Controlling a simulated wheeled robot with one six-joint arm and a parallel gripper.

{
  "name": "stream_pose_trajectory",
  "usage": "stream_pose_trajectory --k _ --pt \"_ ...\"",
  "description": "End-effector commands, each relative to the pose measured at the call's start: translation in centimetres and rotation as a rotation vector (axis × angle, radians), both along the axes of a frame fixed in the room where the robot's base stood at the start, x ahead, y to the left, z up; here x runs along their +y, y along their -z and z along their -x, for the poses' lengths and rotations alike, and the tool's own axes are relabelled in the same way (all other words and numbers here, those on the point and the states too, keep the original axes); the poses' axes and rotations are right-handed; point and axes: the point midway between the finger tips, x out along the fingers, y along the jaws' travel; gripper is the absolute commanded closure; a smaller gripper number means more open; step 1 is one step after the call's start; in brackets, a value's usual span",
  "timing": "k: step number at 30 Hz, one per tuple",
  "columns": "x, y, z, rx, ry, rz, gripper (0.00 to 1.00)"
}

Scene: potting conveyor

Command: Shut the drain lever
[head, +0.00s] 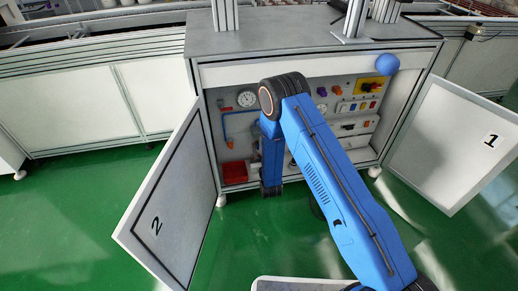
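The open cabinet (320,72) under the conveyor holds a panel of pipes, a gauge and controls. A blue pipe (224,125) runs down its left side, with a small orange-red part (229,144) at its lower end. This may be the drain lever, but it is too small to be sure or to read its position. My arm reaches over from the lower right and its forearm hangs down in front of the cabinet's middle, hiding part of the panel. My gripper cannot be made out.
Door 2 (170,215) stands open at left and door 1 (450,140) at right. A red bin (235,173) sits low inside. A round gauge (247,99) is above the pipe. A yellow switch plate (369,87) and blue ball (387,64) are upper right.

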Motion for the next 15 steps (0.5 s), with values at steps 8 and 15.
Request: stream_pose_trajectory --k 8,15 --pt "0.01 0.01 0.01 0.000 0.000 0.000 0.87" --pt "-0.01 0.02 0.03 0.000 0.000 -0.001 1.00"
